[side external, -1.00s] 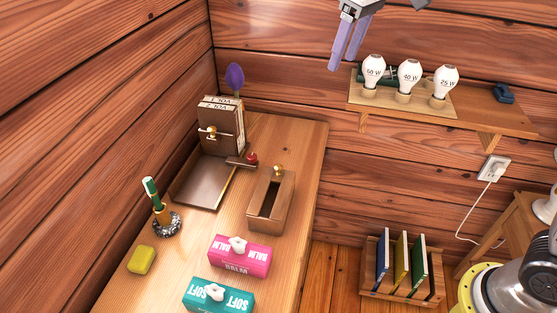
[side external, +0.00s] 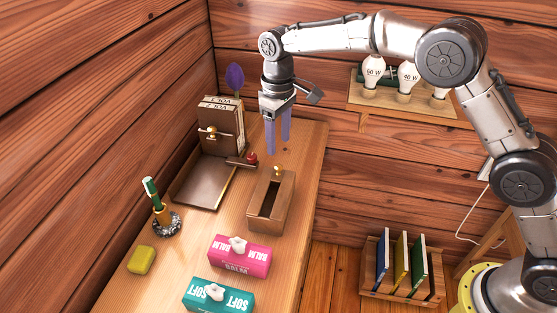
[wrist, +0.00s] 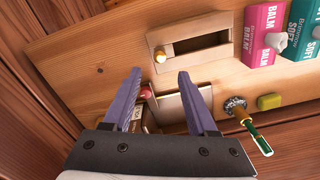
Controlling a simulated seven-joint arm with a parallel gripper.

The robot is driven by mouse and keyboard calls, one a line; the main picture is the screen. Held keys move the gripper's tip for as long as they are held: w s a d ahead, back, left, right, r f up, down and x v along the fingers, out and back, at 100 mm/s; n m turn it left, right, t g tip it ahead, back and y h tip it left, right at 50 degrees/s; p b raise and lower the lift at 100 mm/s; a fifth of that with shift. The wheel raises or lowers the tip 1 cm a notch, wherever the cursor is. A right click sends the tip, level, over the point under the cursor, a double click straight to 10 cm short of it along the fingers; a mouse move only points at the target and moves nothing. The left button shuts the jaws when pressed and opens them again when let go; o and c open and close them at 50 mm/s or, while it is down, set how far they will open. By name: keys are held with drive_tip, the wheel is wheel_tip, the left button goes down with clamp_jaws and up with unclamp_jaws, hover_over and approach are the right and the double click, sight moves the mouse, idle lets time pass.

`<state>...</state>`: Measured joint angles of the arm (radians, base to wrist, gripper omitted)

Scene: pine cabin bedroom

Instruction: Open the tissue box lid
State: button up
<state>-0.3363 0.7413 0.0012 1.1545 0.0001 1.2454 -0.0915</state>
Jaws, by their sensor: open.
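The wooden tissue box (side external: 265,222) stands on the desk with a dark rectangular slot in its top. A small brass knob (side external: 278,170) sits at its far end. In the wrist view the box (wrist: 213,67) lies beyond my fingertips, with the knob (wrist: 160,57) at its left end. I cannot tell where the lid's seam runs. My gripper (side external: 278,152) hangs above the far end of the box, purple fingers pointing down, open and empty. In the wrist view the knob shows just past the gap between my fingers (wrist: 159,74). Nothing is touched.
Pink (side external: 240,258) and teal (side external: 220,294) tissue packs lie in front of the box. Left are a brown tray (side external: 200,190), a red-knobbed piece (side external: 250,159), books (side external: 220,128), a pen holder (side external: 166,224) and yellow sponge (side external: 141,260). A bulb shelf (side external: 400,107) is right.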

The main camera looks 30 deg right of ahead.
sight(278, 166)
wheel_tip(278, 166, down, 7)
drive_tip(key=shift+f, duration=0.2)
idle(0.3)
clamp_jaws()
idle(1.3)
